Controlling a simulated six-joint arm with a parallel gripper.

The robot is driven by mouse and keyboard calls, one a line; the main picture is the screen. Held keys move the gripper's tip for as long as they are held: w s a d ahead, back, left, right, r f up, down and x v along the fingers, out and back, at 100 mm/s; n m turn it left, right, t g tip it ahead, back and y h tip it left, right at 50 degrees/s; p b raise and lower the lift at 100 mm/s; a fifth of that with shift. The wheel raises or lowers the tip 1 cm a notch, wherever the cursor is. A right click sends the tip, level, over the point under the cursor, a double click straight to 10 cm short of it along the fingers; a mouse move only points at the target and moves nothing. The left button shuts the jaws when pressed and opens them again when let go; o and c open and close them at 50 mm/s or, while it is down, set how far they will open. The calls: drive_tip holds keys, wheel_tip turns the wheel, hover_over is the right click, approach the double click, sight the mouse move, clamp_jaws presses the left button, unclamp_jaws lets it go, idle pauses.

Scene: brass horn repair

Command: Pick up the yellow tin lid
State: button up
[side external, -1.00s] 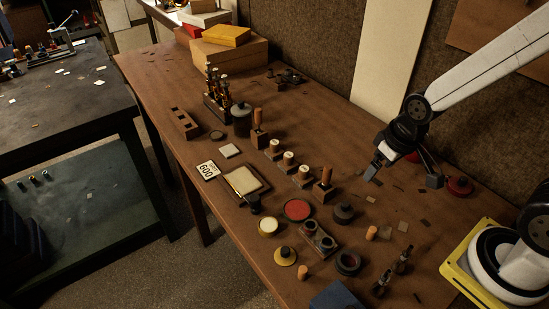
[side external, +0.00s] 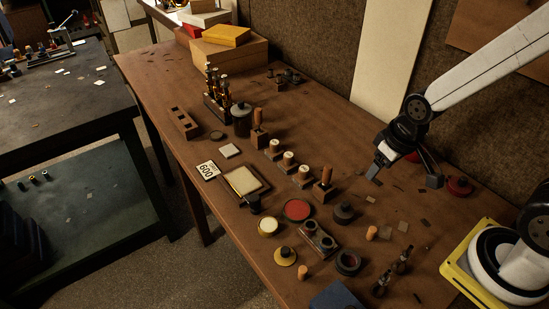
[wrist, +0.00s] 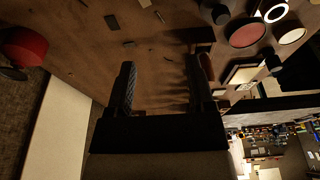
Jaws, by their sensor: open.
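The yellow tin lid (side external: 279,261) is a flat yellow disc with a dark knob on top. It lies on the brown bench near the front edge in the side view. I cannot make it out for sure in the wrist view. My gripper (side external: 403,178) hangs over the right part of the bench, well to the right of and behind the lid. Its two dark fingers are wide apart with nothing between them. The wrist view shows bare wood between the fingers (wrist: 160,75).
A cream-topped tin (side external: 268,226), a red disc (side external: 297,209) and a dark block with round sockets (side external: 318,240) stand near the lid. A small wooden cylinder (side external: 303,272) and a dark round pot (side external: 348,262) are to its right. A blue box (side external: 335,297) sits at the front edge.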

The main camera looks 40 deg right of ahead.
idle(0.3)
drive_tip(key=shift+w+n+t, duration=0.5)
drive_tip(key=shift+w+n, duration=0.2)
drive_tip(key=shift+w, duration=0.35)
drive_tip(key=n+g+y, duration=0.2)
drive_tip(key=n+y, duration=0.2)
drive_tip(key=n, duration=0.9)
approach(285, 248)
drive_tip(key=shift+x, duration=0.95)
drive_tip(key=shift+x, duration=1.35)
